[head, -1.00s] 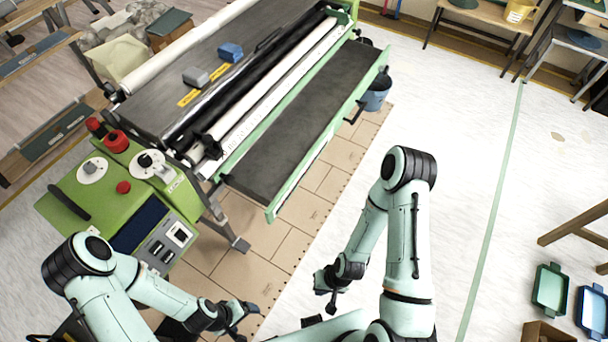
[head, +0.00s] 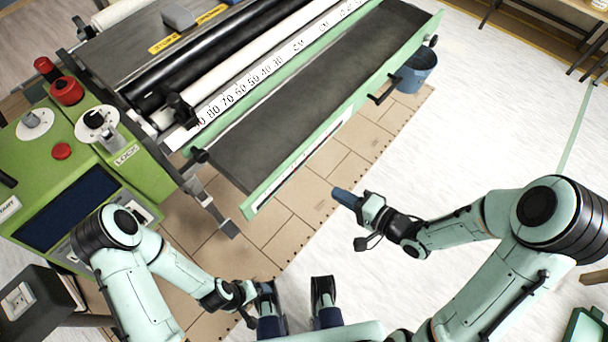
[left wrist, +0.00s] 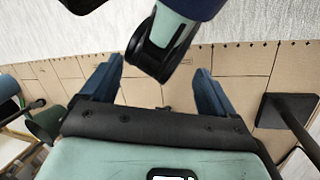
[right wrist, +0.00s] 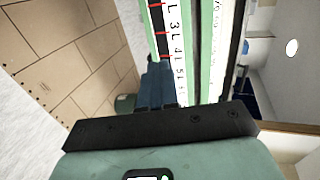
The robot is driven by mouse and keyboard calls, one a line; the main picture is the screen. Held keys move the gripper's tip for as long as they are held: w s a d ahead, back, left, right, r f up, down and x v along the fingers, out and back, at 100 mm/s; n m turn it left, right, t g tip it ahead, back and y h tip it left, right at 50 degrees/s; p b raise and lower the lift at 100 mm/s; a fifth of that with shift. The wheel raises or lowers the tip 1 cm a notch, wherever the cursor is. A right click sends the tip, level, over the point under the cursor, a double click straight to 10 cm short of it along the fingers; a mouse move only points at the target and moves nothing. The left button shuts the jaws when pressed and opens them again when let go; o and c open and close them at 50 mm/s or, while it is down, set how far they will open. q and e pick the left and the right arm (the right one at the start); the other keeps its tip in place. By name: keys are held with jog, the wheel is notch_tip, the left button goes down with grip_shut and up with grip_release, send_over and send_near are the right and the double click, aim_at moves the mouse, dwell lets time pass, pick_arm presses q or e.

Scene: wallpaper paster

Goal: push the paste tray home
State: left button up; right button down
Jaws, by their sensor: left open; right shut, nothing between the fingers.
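The paste tray (head: 300,105) is a long dark tray with a green rim, sticking out from the front of the wallpaper machine. A dark handle (head: 382,90) juts from its front face. My right gripper (head: 340,195) is shut and empty, in front of the tray and apart from it in the head view. In the right wrist view its blue fingers (right wrist: 155,82) are together, with a green face bearing a printed scale behind them. My left gripper (head: 262,291) is low near my base, away from the tray. Its fingers stand apart and empty in the left wrist view (left wrist: 160,85).
A green control console (head: 85,135) stands at the machine's left end. A blue bucket (head: 415,72) stands by the tray's far right end. Brown boards (head: 285,225) cover the floor under the tray.

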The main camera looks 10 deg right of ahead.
jog(key=a+f+b, duration=0.1)
jog(key=b, duration=0.6)
send_near(294, 169)
jog(key=x, duration=0.5)
jog(key=shift+w+a+f, duration=0.1)
jog(key=shift+w+f, duration=0.15)
jog(key=shift+f, duration=0.05)
jog(key=shift+w+a, duration=0.25)
jog(key=shift+w, duration=0.05)
pick_arm(q)
jog(key=w+a+f+t+y, duration=0.1)
jog(key=w+a+f+t, duration=0.2)
jog(key=w+f, duration=0.5)
jog(key=shift+w+a+f+n+y, duration=0.15)
jog(key=shift+w+a+n+y, duration=0.2)
jog(key=shift+w+a, duration=0.45)
pick_arm(e)
jog(key=shift+r, duration=0.1)
pick_arm(q)
jog(key=shift+s, duration=0.1)
pick_arm(e)
jog(key=shift+w+a, duration=0.1)
